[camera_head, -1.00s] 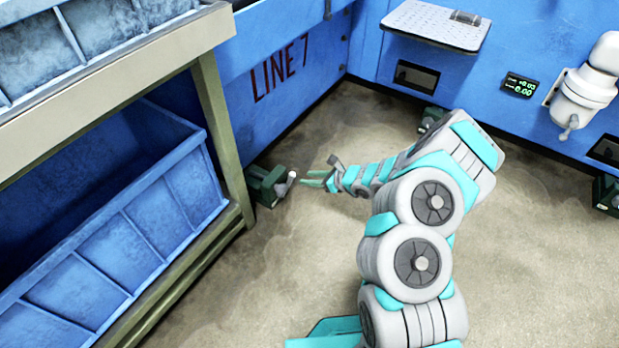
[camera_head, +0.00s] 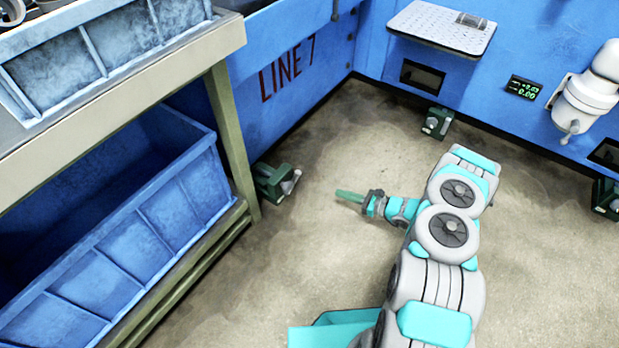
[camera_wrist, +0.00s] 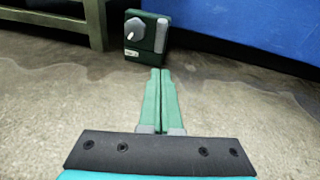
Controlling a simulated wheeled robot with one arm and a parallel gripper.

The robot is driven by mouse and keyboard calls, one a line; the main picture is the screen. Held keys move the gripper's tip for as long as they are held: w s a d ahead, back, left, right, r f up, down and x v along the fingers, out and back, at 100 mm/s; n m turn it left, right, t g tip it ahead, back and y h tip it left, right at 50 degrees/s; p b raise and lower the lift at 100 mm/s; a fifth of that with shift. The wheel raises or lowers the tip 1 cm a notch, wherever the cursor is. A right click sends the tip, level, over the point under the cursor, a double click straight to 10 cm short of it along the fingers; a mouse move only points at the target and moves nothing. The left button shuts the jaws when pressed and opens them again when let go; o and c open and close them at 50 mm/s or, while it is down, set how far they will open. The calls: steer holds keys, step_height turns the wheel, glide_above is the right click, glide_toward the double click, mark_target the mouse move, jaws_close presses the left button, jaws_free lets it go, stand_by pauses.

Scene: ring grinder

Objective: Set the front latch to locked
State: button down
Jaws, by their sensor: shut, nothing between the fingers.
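A dark green latch box (camera_head: 268,182) with a grey lever (camera_head: 289,186) sits on the floor beside the bench leg. Which latch is the front one cannot be read. In the wrist view the green box (camera_wrist: 147,32) stands ahead, with a grey round knob with a pale tip (camera_wrist: 134,31), a grey upright bar (camera_wrist: 161,36) and a small label too small to read. My gripper (camera_head: 340,194) is in the air to the right of the box, apart from it. Its green fingers (camera_wrist: 160,72) are together, empty, pointing towards the box.
Two similar green boxes stand along the blue back wall, one near the middle (camera_head: 437,122) and one at the right edge (camera_head: 606,196). A bench (camera_head: 232,140) with blue bins (camera_head: 120,240) borders the left. The concrete floor (camera_head: 320,250) around my gripper is clear.

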glide_toward(296, 178)
steer(key=w+f, duration=0.2)
steer(key=f, duration=0.1)
steer(key=shift+a+f+b, duration=0.2)
steer(key=shift+b, duration=0.1)
steer(key=a, duration=0.1)
steer(key=w+a+r, duration=0.1)
steer(key=a+r, duration=0.1)
steer(key=shift+w+a+r, duration=0.1)
steer(key=shift+w+r, duration=0.05)
steer(key=shift+w, duration=0.2)
steer(key=shift+w+a+r+g+h, duration=0.3)
steer(key=shift+r+g+h, duration=0.15)
steer(key=shift+h, duration=0.15)
steer(key=shift+w+a+r+g+h, duration=0.2)
steer(key=shift+a+r+g+h, duration=0.1)
steer(key=shift+r+g+h, duration=0.25)
steer(key=shift+f, duration=0.15)
